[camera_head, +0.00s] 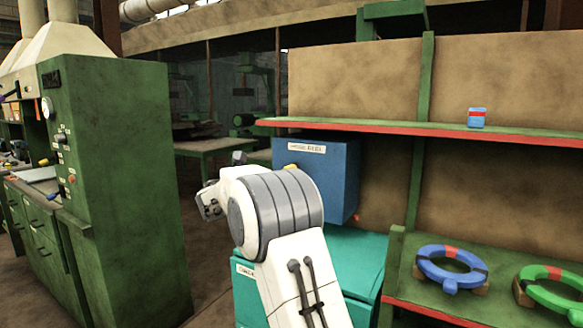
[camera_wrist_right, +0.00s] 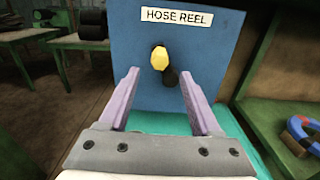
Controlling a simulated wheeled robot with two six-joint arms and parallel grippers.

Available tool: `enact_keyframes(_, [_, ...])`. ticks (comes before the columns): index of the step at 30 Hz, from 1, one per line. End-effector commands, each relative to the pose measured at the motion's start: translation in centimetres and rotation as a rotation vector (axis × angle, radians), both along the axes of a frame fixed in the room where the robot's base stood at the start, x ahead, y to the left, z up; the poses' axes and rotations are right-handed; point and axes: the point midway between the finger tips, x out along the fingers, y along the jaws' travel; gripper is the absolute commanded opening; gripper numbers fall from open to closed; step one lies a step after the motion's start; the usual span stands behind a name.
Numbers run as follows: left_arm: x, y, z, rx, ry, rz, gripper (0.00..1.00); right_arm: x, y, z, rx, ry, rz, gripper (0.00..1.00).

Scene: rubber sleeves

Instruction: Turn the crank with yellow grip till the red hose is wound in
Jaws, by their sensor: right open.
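The blue hose reel box (camera_head: 340,180) stands in the middle of the head view, behind my arm. Its labelled face also fills the upper middle of the right wrist view (camera_wrist_right: 215,70). The crank's yellow grip (camera_wrist_right: 160,58) sticks out from that face, with a dark round part just below and right of it. My right gripper (camera_wrist_right: 159,74) is open, its two purple fingers pointing at the box with the yellow grip between or just beyond their tips. Contact cannot be told. A small red bit (camera_head: 357,217), possibly the hose end, shows at the box's lower right. My left gripper is out of view.
The box rests on a teal cabinet (camera_head: 360,262). A green shelf (camera_head: 400,128) with a red edge runs to the right, bearing a small blue-red item (camera_head: 476,118). Blue (camera_head: 452,270) and green (camera_head: 555,290) rings lie lower right. A green machine cabinet (camera_head: 120,180) stands left.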

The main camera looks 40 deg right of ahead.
Motion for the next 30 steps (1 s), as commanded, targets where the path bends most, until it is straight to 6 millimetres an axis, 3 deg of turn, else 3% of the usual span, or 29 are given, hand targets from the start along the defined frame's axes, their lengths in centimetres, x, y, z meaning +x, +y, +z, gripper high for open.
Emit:
enact_keyframes(15, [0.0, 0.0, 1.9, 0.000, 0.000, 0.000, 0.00, 3.3, -7.8, 0.2, -0.005, 0.002, -0.001, 0.65])
enact_keyframes(21, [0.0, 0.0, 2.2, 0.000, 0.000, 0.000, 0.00, 3.9, -9.2, 0.2, -0.005, 0.002, 0.001, 0.65])
enact_keyframes(30, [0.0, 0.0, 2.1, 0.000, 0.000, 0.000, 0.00, 4.0, -9.4, 0.1, -0.005, 0.002, 0.002, 0.65])
